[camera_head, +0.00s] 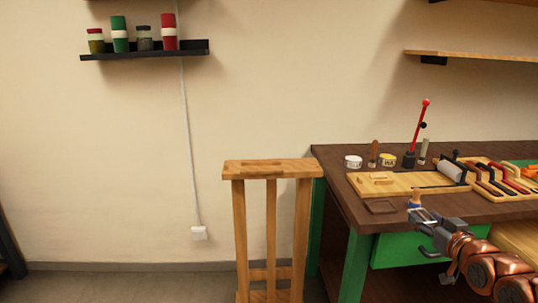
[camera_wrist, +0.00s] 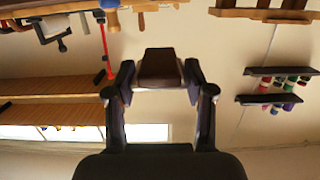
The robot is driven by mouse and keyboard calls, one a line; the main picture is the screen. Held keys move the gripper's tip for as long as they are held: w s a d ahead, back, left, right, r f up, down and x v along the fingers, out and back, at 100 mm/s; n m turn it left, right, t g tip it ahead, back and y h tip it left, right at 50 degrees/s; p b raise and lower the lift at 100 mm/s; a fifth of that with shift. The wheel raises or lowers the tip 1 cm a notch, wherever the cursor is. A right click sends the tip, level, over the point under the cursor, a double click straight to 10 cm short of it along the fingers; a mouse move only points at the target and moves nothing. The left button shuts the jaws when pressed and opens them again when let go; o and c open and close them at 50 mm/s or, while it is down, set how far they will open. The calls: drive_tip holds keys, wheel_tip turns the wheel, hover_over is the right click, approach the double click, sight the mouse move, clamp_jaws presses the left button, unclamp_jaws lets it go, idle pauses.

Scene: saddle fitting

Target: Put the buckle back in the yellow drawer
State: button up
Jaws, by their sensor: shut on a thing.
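My gripper (camera_head: 426,215) is at the front edge of the workbench, at the lower right of the head view. In the wrist view, its two fingers (camera_wrist: 158,75) are shut on a dark brown, block-like piece (camera_wrist: 160,66). I cannot tell from its shape whether this piece is the buckle. In the head view the held piece is too small to make out. A light yellowish wooden surface (camera_head: 517,238) shows below the bench top, behind my arm. It may be the yellow drawer, but my arm and the picture edge hide much of it.
The brown workbench (camera_head: 335,169) has a green front panel (camera_head: 397,250). On it are a wooden board (camera_head: 412,181), a flat brown square (camera_head: 380,206), small tubs (camera_head: 353,161), a red-handled tool (camera_head: 420,125) and a tool rack (camera_head: 500,180). A wooden stand (camera_head: 271,168) is left of the bench.

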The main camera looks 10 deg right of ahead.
drive_tip(key=w+a+f+n+y, duration=0.15)
drive_tip(key=w+a, duration=0.35)
drive_tip(key=a, duration=0.5)
drive_tip(key=w+a+f+n+g+y, duration=0.1)
drive_tip(key=w+a+n+y, duration=0.3)
drive_tip(key=a, duration=0.6)
drive_tip(key=w+a+f+m+y, duration=0.1)
drive_tip(key=w+a, duration=0.4)
drive_tip(key=a, duration=0.6)
wheel_tip(320, 180, up, 16)
drive_tip(key=p, duration=1.6)
drive_tip(key=shift+w+d, duration=0.15)
drive_tip(key=shift+d, duration=0.3)
drive_tip(key=shift+f, duration=0.1)
